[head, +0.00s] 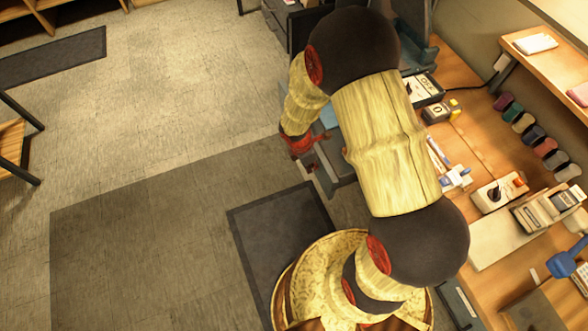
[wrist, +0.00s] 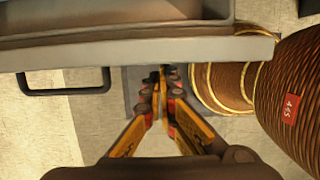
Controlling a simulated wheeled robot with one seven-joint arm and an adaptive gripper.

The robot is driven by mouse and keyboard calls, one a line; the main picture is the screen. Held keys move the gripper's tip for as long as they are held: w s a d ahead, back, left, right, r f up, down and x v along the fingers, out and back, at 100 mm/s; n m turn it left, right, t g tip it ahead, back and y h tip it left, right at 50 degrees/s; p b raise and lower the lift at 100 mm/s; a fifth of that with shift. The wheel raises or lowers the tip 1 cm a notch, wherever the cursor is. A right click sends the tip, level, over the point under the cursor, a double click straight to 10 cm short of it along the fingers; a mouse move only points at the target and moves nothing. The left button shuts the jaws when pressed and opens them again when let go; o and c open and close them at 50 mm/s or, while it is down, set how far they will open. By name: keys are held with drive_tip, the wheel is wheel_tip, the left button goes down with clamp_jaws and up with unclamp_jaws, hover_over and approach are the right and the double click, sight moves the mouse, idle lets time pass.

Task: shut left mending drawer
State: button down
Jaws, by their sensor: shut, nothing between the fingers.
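A grey drawer (wrist: 160,48) fills the top of the wrist view, with part of its inside showing above its front edge. A black loop handle (wrist: 65,80) sticks out from its front on the left. In the head view a grey drawer (head: 341,172) juts out from under the worktop, partly hidden by my arm; I cannot read a label on it. My gripper (head: 301,150) is beside its outer end. In the wrist view my gripper (wrist: 163,72) is shut and empty, its tips close to the drawer front and right of the handle. I cannot tell whether they touch.
The worktop (head: 480,135) runs along the right with a card reader (head: 497,192), colored spools (head: 523,122) and small boxes. A dark mat (head: 280,235) lies beside my base. A wooden-seated stool (head: 12,140) stands at the left edge.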

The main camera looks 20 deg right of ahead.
drive_tip(key=d+p, duration=0.5)
drive_tip(key=d, duration=1.5)
drive_tip(key=shift+d, duration=0.1)
drive_tip(key=shift+w, duration=0.1)
